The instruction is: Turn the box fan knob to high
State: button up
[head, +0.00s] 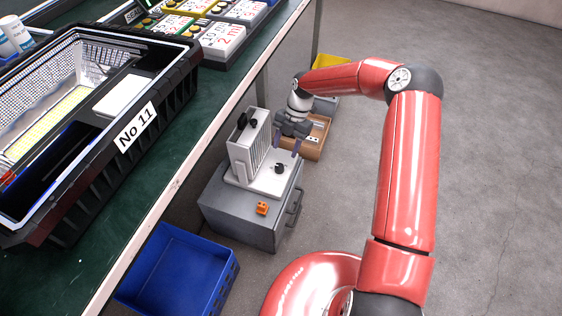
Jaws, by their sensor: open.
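The box fan (241,157) looks like an upright, pale, slatted unit on a flat white base (262,187). It stands on a small grey cabinet (225,205) beside the long bench. A black knob (279,168) sits on the white base, to the right of the upright unit. Small black parts (242,121) also show on the unit's top. Any setting marks are too small to read. My gripper (286,145) is open, with its fingers pointing down. In the picture it is just above the black knob, apart from it, and nothing shows between the fingers.
A small orange block (262,208) lies on the cabinet's front edge. A cabinet handle (295,207) sticks out at the right. A brown box (312,150) and a yellow bin (328,62) are behind my gripper. A blue bin (178,270) is in front. The floor at right is clear.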

aim_at(280, 166)
jog(key=x, duration=0.7)
jog(key=shift+c, duration=0.4)
jog(key=c, duration=0.9)
